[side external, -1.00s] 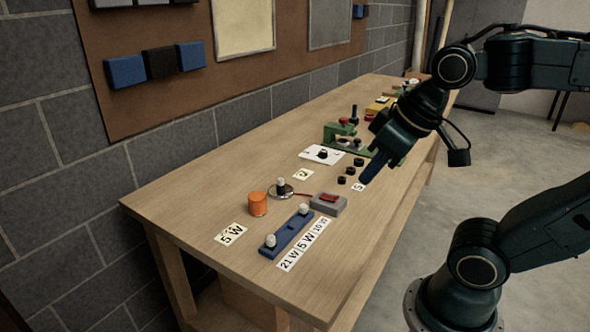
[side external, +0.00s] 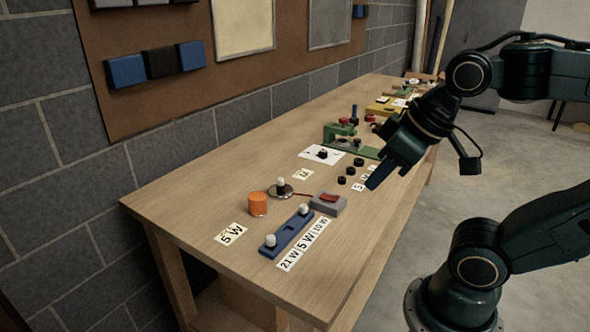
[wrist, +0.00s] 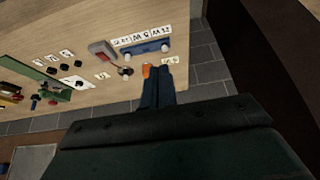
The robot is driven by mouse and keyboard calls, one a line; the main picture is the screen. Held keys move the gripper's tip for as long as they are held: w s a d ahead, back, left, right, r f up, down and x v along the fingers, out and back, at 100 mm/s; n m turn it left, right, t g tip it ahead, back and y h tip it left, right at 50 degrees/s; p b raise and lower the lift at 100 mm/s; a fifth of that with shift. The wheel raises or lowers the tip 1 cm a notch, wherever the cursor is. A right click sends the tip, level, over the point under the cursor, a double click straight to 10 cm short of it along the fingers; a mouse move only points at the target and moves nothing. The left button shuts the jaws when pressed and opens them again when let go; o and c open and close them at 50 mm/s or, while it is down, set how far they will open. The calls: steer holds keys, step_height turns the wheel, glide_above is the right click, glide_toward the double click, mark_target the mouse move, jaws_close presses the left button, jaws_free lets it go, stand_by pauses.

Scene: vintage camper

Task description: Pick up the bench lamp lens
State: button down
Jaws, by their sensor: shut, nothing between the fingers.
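An orange cylinder (side external: 258,203), which looks like the lamp lens, stands upright on the bench near its left end. In the wrist view the orange lens (wrist: 147,70) shows just beyond my fingertips, partly hidden by them. Right behind it is a round metal lamp base (side external: 284,194) with a pale bulb, wired to a grey box with a red switch (side external: 328,203). My gripper (side external: 374,184) is shut and empty, above the front edge of the bench, well to the right of the lens. It also shows in the wrist view (wrist: 157,84).
A blue holder (side external: 286,237) with two white bulbs lies in front of the lens, beside a wattage strip (side external: 303,243). A "5 W" card (side external: 231,233) lies to the left. Several black rings (side external: 350,171) and a green fixture (side external: 340,132) stand further back.

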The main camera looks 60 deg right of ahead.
steer(key=c, duration=2.1)
jaws_free()
steer(key=o, duration=1.5)
steer(key=w+d+r+m+g, duration=0.15)
steer(key=w+m, duration=0.35)
steer(key=w, duration=0.5)
steer(key=w+d+r+m+g, duration=0.15)
steer(key=w+m, duration=0.25)
steer(key=w, duration=0.5)
steer(key=w+d+f+m+g, duration=0.1)
steer(key=w+d+f+m, duration=0.1)
steer(key=w+f+m, duration=0.1)
steer(key=w+d+f+m, duration=0.2)
steer(key=w+f+m, duration=0.1)
steer(key=w+f, duration=0.3)
steer(key=w+d+f+m+g, duration=0.1)
steer(key=w+d+f+m, duration=0.2)
steer(key=w+f, duration=0.2)
steer(key=shift+w+d+f+g, duration=0.15)
steer(key=shift+w+g, duration=0.15)
steer(key=shift+w, duration=1.15)
